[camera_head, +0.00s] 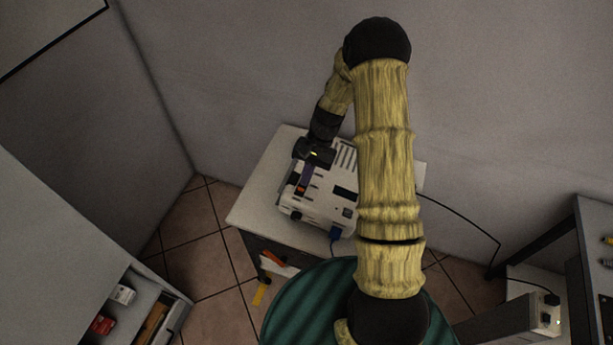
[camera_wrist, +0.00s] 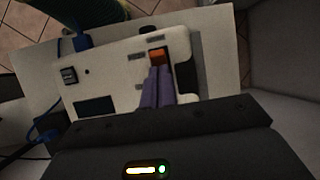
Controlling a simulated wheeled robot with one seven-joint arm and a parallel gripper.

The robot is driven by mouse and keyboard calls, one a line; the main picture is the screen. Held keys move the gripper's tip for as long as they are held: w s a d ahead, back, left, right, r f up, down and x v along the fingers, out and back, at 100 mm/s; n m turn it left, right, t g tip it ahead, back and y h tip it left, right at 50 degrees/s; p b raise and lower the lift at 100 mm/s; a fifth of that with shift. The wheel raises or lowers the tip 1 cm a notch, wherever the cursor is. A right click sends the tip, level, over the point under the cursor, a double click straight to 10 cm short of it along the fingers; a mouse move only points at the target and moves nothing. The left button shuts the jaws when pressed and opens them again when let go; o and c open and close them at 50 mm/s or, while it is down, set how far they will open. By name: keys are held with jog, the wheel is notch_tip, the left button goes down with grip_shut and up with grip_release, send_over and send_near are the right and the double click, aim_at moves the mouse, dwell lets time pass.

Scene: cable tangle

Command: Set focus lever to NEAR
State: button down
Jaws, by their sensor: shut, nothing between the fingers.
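A white projector-like device (camera_head: 318,203) sits on a small white table. Its orange lever (camera_wrist: 158,55) shows in the wrist view, near the device's upper right part; it also shows small in the head view (camera_head: 300,189). My gripper (camera_wrist: 156,70) has purple fingers, shut and empty, with their tips right at the lever's lower side in the wrist view. I cannot tell whether they touch it. In the head view my gripper (camera_head: 303,182) reaches down over the device's left side. Small grey labels (camera_wrist: 137,56) lie left of the lever, too small to read. The fingers may hide part of the lever's track.
The white table (camera_head: 252,205) has bare room left of the device. A blue plug (camera_wrist: 82,43) with a cable is on the device's side. A black cable (camera_head: 465,219) runs right to a white power box (camera_head: 546,316). An open drawer (camera_head: 150,310) with items stands lower left.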

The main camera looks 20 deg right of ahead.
jog(key=shift+w+d, duration=0.15)
jog(key=shift+w, duration=0.1)
jog(key=shift+s+r, duration=0.1)
jog(key=shift+w+d+r, duration=0.1)
jog(key=shift+w+r, duration=0.05)
jog(key=shift+w, duration=0.05)
jog(key=w+d+r, duration=0.2)
jog(key=w, duration=0.1)
jog(key=shift+d+r+p, duration=0.35)
jog(key=shift+r+p, duration=0.05)
notch_tip(320, 180, up, 8)
jog(key=d+b, duration=0.2)
jog(key=shift+d+r, duration=0.15)
jog(key=shift+r, duration=0.05)
